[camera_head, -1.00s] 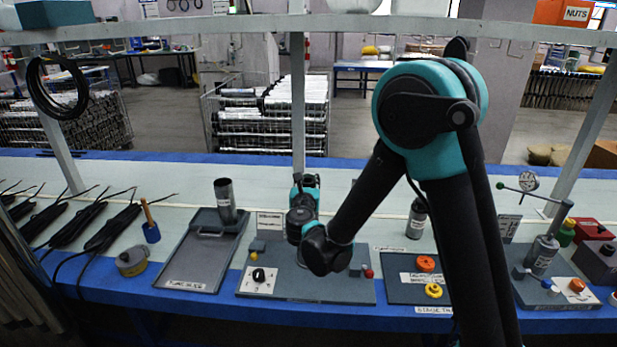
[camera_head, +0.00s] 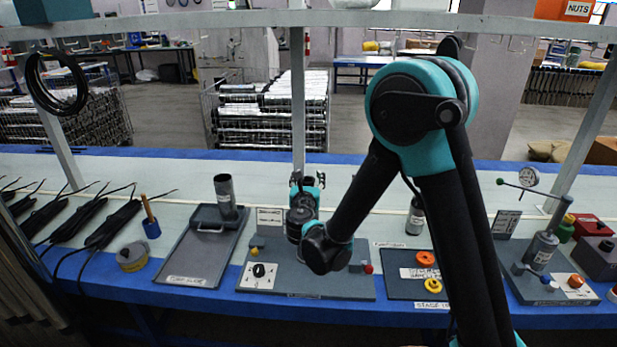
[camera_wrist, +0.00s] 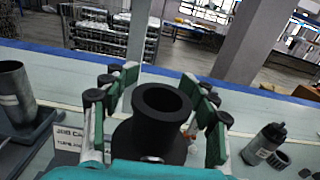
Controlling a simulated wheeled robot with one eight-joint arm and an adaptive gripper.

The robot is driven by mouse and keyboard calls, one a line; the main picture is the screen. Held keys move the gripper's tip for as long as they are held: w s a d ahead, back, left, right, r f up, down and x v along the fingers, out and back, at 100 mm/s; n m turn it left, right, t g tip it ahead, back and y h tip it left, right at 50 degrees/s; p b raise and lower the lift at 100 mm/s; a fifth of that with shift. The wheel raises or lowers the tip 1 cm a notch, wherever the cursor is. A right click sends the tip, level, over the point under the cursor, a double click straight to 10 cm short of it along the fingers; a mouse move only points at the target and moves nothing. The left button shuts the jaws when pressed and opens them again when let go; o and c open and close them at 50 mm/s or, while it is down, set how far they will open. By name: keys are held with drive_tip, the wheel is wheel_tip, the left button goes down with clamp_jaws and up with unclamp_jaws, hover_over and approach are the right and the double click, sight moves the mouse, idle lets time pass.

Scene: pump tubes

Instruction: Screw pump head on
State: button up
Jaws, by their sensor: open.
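My gripper (camera_wrist: 155,98) is open in the wrist view, with green-padded fingers apart on the left and right. A black hollow cylinder with a wider base (camera_wrist: 160,125) stands upright between the fingers; gaps show on both sides. I cannot tell whether it is the pump head. In the head view my gripper (camera_head: 308,181) is above and behind the middle grey fixture plate (camera_head: 325,285), partly hidden by my wrist. A grey tube (camera_head: 225,192) stands upright on the left tray; it also shows in the wrist view (camera_wrist: 16,95).
A grey bottle-shaped part (camera_wrist: 264,145) stands right of my gripper, beside a small ribbed ring (camera_wrist: 279,160). A tray (camera_head: 190,270) lies left. A plate with orange and yellow knobs (camera_head: 400,291) is right. A shelf post (camera_head: 298,100) rises behind my gripper.

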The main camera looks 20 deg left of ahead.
drive_tip(key=shift+s, duration=0.1)
drive_tip(key=v, duration=1.1)
drive_tip(key=shift+s, duration=0.35)
